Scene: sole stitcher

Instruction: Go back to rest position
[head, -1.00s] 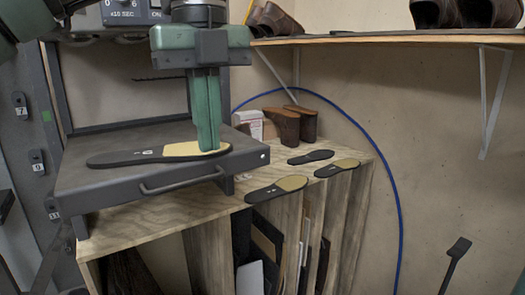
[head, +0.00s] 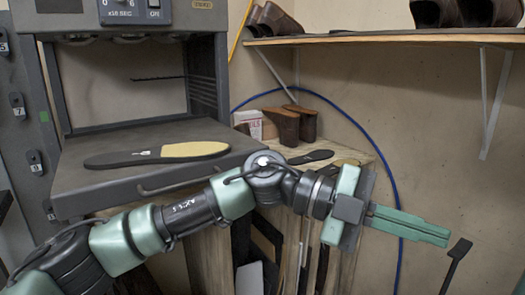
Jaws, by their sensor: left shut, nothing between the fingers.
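My left arm comes in from the lower left and reaches across the front of the workbench. My left gripper (head: 446,235) is shut and empty, its green fingers pointing right in front of the wall. A black and tan sole (head: 190,150) lies flat on the grey machine tray (head: 90,182), well apart from the gripper.
The grey machine (head: 205,75) stands at the left. Behind my arm, soles lie on the wooden bench, one dark sole (head: 312,157) partly visible. Brown shoe forms (head: 283,125) stand at the back. A shelf (head: 400,38) holds shoes. A blue cable runs along the wall.

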